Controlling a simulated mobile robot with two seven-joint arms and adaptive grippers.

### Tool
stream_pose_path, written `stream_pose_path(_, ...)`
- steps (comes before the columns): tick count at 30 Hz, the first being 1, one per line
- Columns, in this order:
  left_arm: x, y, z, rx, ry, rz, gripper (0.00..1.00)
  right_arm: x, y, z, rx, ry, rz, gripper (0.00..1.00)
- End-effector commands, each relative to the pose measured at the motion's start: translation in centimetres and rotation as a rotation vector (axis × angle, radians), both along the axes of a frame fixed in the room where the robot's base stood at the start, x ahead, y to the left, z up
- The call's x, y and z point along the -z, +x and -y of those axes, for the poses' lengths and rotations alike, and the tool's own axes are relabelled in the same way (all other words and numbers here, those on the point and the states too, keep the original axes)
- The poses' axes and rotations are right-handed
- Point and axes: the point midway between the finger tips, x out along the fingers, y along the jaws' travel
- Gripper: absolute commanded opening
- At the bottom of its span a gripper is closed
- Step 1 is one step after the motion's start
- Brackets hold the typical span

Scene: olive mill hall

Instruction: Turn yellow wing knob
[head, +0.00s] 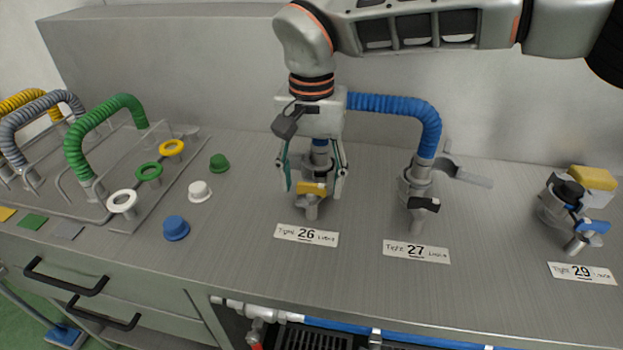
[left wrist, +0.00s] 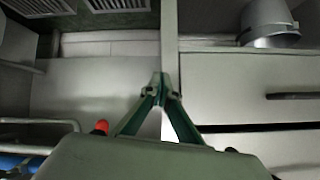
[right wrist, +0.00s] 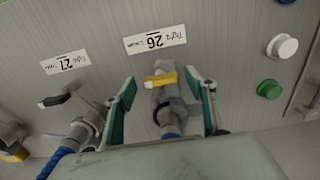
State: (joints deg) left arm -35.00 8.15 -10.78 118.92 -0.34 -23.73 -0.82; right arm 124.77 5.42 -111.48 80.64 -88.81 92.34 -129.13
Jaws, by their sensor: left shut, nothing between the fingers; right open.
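The yellow wing knob (head: 309,188) sits on the grey valve fitting at the label 26 (head: 307,235). In the right wrist view the knob (right wrist: 160,79) lies crosswise over the fitting. My right gripper (head: 314,184) is open from above, with one finger on each side of the fitting. In the right wrist view my right gripper (right wrist: 168,88) has gaps between both fingers and the knob. My left gripper (left wrist: 162,80) is shut and empty in the left wrist view, away from the knob, with drawer fronts beyond it.
A blue hose (head: 400,104) links this fitting to the fitting with a black wing knob (head: 424,204) at label 27. A fitting with a blue wing knob (head: 593,227) stands at label 29. Loose caps, including a blue one (head: 176,228), and arched hoses are on the left.

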Motion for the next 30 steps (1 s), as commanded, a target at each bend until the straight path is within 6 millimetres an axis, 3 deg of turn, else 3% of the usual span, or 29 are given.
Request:
stream_pose_path(7,0.0,0.0,0.0,0.000,0.000,0.000,0.00,0.0,0.0,0.0,0.000,0.001,0.001,0.53)
stream_pose_path(11,0.0,0.0,0.0,0.000,0.000,0.000,0.00,0.0,0.0,0.0,0.000,0.000,0.001,0.19)
stream_pose_path(12,0.0,0.0,0.0,0.000,0.000,0.000,0.00,0.0,0.0,0.0,0.000,0.000,0.001,0.17)
stream_pose_path(23,-0.8,0.4,0.0,0.000,0.000,0.011,0.00,-0.2,0.0,0.0,0.038,0.000,0.002,0.17)
stream_pose_path(30,-2.4,1.0,0.1,-0.004,-0.010,0.028,0.00,-0.5,0.0,0.0,0.176,0.000,0.005,0.17)
